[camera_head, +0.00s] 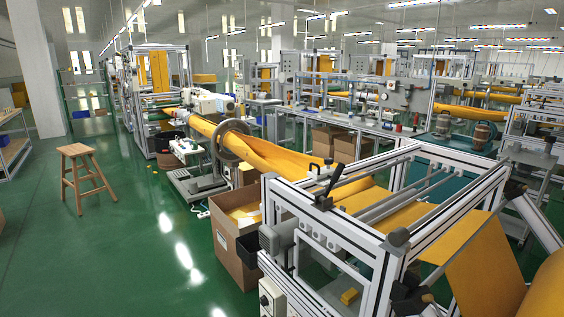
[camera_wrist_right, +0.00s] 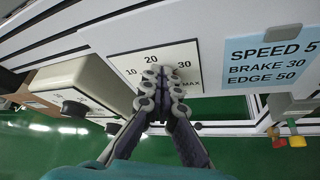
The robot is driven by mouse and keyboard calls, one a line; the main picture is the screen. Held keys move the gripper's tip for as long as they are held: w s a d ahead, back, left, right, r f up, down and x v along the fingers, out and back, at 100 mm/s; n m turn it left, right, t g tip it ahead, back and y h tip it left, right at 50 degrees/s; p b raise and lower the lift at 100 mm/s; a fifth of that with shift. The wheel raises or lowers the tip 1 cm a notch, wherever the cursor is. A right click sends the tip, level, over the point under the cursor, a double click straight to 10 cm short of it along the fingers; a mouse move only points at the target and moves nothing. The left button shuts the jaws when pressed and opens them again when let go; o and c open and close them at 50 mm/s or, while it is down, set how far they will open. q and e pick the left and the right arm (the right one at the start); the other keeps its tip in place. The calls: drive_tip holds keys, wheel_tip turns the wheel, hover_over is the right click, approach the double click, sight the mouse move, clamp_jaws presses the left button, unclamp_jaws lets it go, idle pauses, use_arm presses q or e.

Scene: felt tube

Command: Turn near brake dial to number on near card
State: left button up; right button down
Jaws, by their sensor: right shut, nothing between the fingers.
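In the right wrist view, my right gripper (camera_wrist_right: 160,85) is shut, with its fingertips together in front of a pale dial plate (camera_wrist_right: 120,58). The plate is printed 10, 20, 30 and MAX. The dial's knob is hidden behind the fingers, so its setting does not show. I cannot tell whether the fingertips touch it. A light blue card (camera_wrist_right: 270,58) to the right of the plate reads SPEED 5, BRAKE 30, EDGE 50. I cannot make out the dial or card in the head view. My left gripper is not in view.
A beige box (camera_wrist_right: 85,85) with dark knobs sits left of the plate. Small coloured parts (camera_wrist_right: 292,135) hang below the card. In the head view, an aluminium-framed machine (camera_head: 345,235) carries yellow felt (camera_head: 400,210); a cardboard box (camera_head: 235,245) stands beside it. Green floor is open at left.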

drive_tip(key=shift+s+d+f, duration=0.2)
drive_tip(key=shift+s+f, duration=0.1)
idle(0.4)
drive_tip(key=shift+r, duration=0.15)
drive_tip(key=s+a, duration=0.4)
drive_tip(key=shift+a+r, duration=0.25)
drive_tip(key=shift+a, duration=0.05)
drive_tip(key=shift+w, duration=0.1)
